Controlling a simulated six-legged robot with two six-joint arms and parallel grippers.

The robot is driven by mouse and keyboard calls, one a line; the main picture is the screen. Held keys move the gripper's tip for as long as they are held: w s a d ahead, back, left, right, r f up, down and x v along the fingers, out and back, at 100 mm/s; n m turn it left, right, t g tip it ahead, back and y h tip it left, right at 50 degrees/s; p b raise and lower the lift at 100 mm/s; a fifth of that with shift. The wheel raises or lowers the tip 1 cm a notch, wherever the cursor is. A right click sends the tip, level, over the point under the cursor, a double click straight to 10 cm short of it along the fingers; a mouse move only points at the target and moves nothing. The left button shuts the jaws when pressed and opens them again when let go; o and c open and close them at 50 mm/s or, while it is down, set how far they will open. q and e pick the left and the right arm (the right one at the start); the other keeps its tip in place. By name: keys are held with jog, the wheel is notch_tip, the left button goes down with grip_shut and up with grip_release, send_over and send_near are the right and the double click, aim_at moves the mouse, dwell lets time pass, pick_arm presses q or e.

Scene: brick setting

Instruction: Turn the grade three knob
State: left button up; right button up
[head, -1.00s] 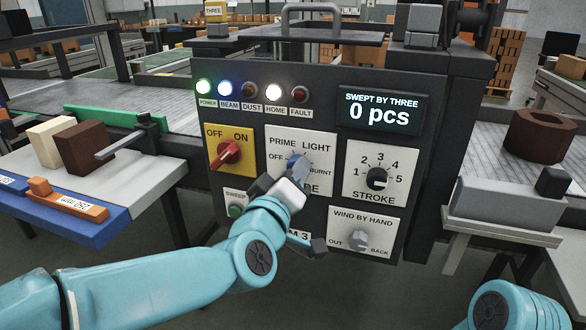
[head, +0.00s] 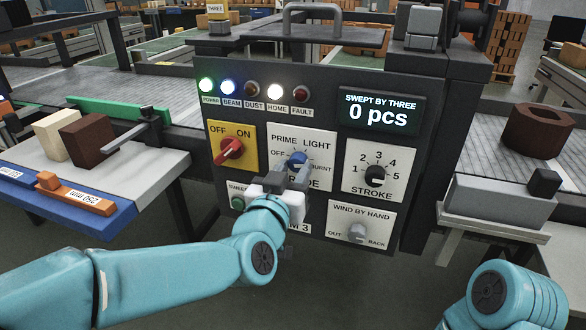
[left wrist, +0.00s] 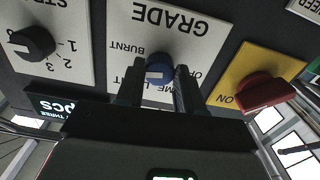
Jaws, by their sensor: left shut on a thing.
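The blue grade knob (head: 297,159) is on a white plate (head: 325,150) in the middle of the dark machine front. The plate reads OFF, PRIME, LIGHT, BURNT and GRADE. My left gripper (head: 295,174) comes up from below and is shut on the knob, covering part of the plate's lower lettering. In the left wrist view, where the lettering is upside down, the knob (left wrist: 159,69) sits between the two dark fingers (left wrist: 157,82). A pale mark shows on the knob; its exact setting is hard to read. My right gripper is out of view.
Around it are a red switch (head: 231,149), a stroke knob (head: 375,175), a wind-by-hand knob (head: 358,232) and a green button (head: 238,203) close to my gripper. The display (head: 379,112) reads 0 pcs. A side table (head: 150,180) with blocks stands left.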

pick_arm(q)
jog(key=shift+m, duration=0.4)
jog(key=o, duration=1)
jog(key=shift+o, duration=0.2)
jog(key=v, duration=1.6)
jog(key=shift+p, duration=0.45)
jog(key=shift+s+a, duration=0.1)
jog(key=shift+a, duration=0.05)
